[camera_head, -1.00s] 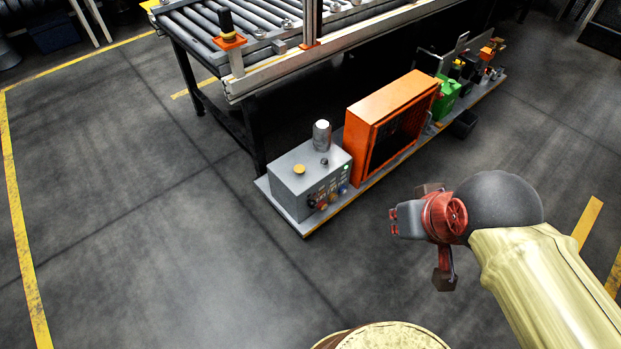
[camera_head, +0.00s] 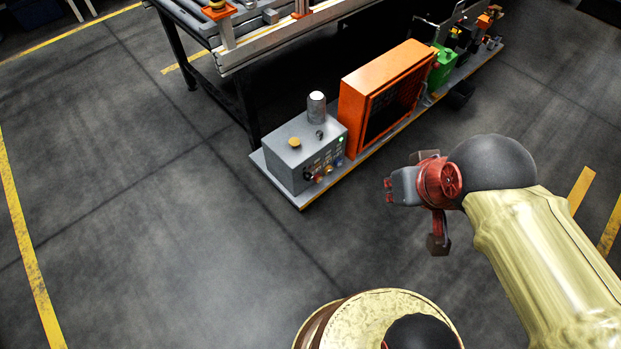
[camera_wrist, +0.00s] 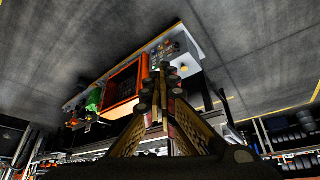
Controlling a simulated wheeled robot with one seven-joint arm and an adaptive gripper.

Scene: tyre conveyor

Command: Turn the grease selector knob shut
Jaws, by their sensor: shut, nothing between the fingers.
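A grey control box (camera_head: 303,151) stands at the near left end of a low platform, with a yellow button and a metal cylinder on top. Its front panel carries several small knobs and lights (camera_head: 324,163); I cannot tell which one is the grease selector knob. The box also shows in the wrist view (camera_wrist: 168,50), upside down. My gripper (camera_head: 388,191) is in the air to the right of the box, well apart from it, shut and empty. Its fingers show in the wrist view (camera_wrist: 160,85), in front of the platform.
An orange open-fronted cabinet (camera_head: 385,97) stands beside the box on the platform (camera_head: 288,195). A green container (camera_head: 443,66) and small tools are farther along. The roller conveyor (camera_head: 262,40) stands behind. The floor in front is clear, with yellow lines (camera_head: 25,240).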

